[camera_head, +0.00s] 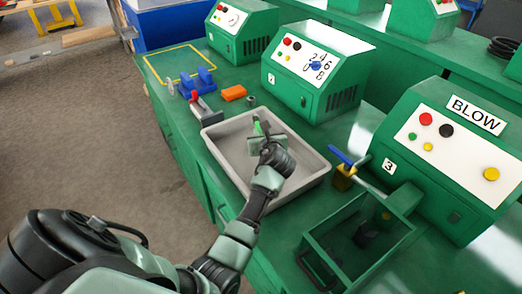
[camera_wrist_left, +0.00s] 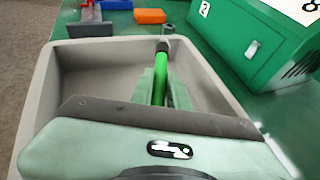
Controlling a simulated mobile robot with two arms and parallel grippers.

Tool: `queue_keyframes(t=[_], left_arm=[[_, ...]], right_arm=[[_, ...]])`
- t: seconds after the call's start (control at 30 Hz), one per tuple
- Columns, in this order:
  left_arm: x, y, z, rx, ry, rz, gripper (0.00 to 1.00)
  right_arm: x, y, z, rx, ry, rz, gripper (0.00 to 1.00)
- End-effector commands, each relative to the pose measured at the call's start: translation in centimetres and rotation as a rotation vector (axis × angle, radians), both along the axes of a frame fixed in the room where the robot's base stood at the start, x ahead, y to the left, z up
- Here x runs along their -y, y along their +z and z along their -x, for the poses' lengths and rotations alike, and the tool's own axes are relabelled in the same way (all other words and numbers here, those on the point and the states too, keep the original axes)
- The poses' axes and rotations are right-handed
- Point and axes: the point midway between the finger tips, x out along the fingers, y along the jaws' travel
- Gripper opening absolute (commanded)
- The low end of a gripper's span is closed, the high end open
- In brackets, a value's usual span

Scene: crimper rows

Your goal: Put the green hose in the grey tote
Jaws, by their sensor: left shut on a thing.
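The grey tote (camera_head: 318,180) stands on the green bench in the middle of the head view. Its rim and walls fill much of the left wrist view (camera_wrist_left: 48,95). My left gripper (camera_head: 258,132) is over the tote, shut on the green hose (camera_head: 257,126). In the left wrist view the hose (camera_wrist_left: 160,80) stands up between the fingers (camera_wrist_left: 155,88), with a dark grey end fitting at its tip. I cannot tell whether the hose touches the tote floor. Its lower part is hidden by the gripper. My right gripper is in neither view.
An orange block (camera_head: 234,93), a small grey fitting (camera_head: 251,100) and a blue and grey vise-like tool (camera_head: 203,110) sit behind the tote. A blue-handled lever (camera_head: 341,157) and a green open bin (camera_head: 350,262) stand at its right. Green machines (camera_head: 313,75) line the bench.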

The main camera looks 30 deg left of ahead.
Motion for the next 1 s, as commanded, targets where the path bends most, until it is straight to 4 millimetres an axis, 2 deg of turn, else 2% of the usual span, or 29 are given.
queue_keyframes(t=[0.03,0.1,0.27,0.53,1.0], left_arm=[[0.1,-1.0,0.0,-0.002,-0.002,0.0,0.0],[0.0,-1.8,0.0,-0.001,-0.001,-0.001,0.0],[0.0,-2.7,0.0,0.001,0.0,-0.001,0.0],[0.1,-6.5,0.0,-0.002,-0.001,-0.001,0.0],[0.0,-7.2,0.0,0.0,-0.002,-0.002,0.0]], right_arm=[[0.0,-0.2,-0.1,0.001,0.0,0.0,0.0],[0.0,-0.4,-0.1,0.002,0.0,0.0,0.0],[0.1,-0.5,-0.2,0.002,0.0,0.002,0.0],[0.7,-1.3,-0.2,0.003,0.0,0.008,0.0],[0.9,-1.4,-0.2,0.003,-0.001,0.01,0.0]])
